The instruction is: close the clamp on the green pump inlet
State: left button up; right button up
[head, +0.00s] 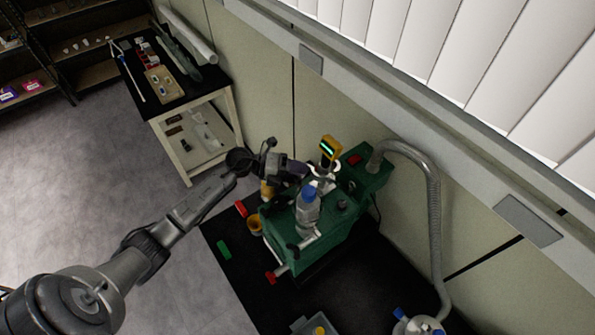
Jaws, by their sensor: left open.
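The green pump (335,232) stands on a black mat at centre. My left gripper (308,172) reaches in from the left over the pump's back left part, its fingers pointing right towards a pale metal fitting (325,184) beneath the yellow gauge. The gripper is open, with its fingertips close to this fitting; I cannot tell whether they touch it. The fitting looks like the inlet with its clamp, but it is small and partly hidden, so the clamp's state is unclear. My right gripper is not in view.
A yellow gauge (330,147) stands just behind the fitting. A clear bottle with a blue cap (307,212) is in front. A grey corrugated hose (434,200) arches right from the pump. Small red and green items lie on the mat at left. A side table (190,103) stands behind.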

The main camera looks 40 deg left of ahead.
pick_arm(q)
jog(key=c, duration=0.7)
grip_shut()
